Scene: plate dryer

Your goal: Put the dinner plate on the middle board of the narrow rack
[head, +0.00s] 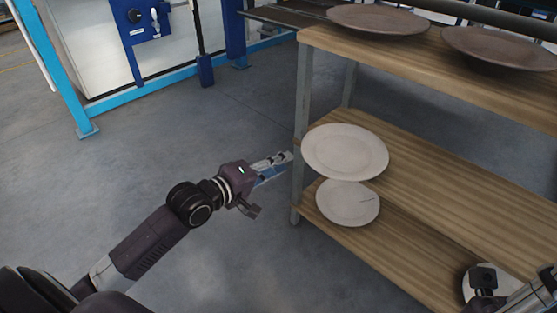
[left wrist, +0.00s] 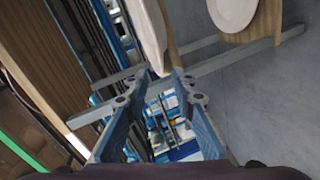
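A pale dinner plate (head: 345,150) is at the left end of the middle board (head: 450,190) of the wooden rack, partly past its front edge. A smaller pale plate (head: 347,204) is on the lower board (head: 395,240). My left gripper (head: 289,158) is just left of the larger plate, by the rack's corner post. In the left wrist view, its fingers (left wrist: 160,83) are apart, with a plate's rim (left wrist: 152,40) at or between their tips. Contact is unclear. My right gripper (head: 485,278) is at the bottom right, its fingers mostly unclear.
Two brown plates (head: 378,19) (head: 500,47) are on the top board (head: 420,70). A metal post (head: 301,120) stands beside my left gripper. A pale round thing (head: 470,275) is partly hidden by my right gripper. The floor to the left is open.

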